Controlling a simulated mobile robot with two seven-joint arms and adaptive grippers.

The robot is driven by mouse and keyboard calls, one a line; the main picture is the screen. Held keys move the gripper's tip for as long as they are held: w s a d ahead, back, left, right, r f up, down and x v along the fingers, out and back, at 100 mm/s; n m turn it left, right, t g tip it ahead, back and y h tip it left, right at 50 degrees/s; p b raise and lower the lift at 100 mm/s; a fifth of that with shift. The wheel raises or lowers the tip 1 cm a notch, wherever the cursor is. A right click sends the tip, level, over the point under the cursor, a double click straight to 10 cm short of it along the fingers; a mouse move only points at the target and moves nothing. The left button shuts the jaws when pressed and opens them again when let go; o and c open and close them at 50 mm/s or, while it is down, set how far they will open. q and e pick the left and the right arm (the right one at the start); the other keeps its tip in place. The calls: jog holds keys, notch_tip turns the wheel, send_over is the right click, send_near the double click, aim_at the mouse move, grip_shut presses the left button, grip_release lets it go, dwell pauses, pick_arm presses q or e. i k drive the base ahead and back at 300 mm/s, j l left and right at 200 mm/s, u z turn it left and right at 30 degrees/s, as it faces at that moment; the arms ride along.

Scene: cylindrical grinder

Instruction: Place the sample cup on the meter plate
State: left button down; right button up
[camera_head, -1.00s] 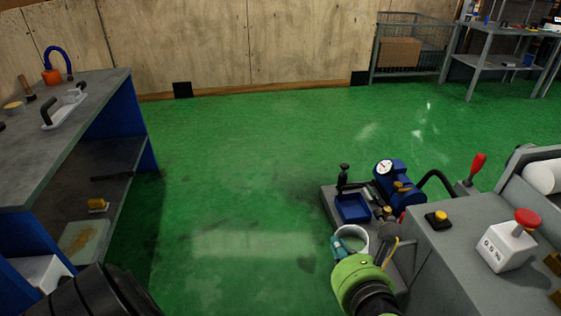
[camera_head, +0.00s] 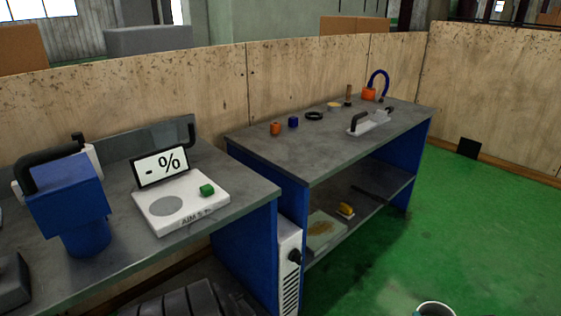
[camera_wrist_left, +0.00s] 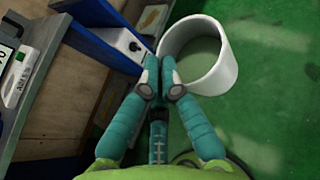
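The sample cup (camera_wrist_left: 198,55) is white and open-topped, with greenish-grey contents or floor inside. My left gripper (camera_wrist_left: 161,72) is shut on its near wall and holds it over the green floor. In the head view only the cup's rim (camera_head: 434,308) shows, at the bottom edge. The meter (camera_head: 195,203) is a white box with a "- %" display (camera_head: 161,166) on the left bench. Its round grey meter plate (camera_head: 166,207) is bare. The cup is well to the right of the plate and apart from it. My right gripper is out of view.
A green button (camera_head: 207,190) sits on the meter beside the plate. A blue machine (camera_head: 72,208) with a black handle stands left of it. The second bench (camera_head: 300,155) holds small parts and a handled tool. Bench edges lie between cup and meter; the floor is clear.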

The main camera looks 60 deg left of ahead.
aim_at(167, 206)
jog(key=i+j+u, duration=0.1)
jog(key=u, duration=3.25)
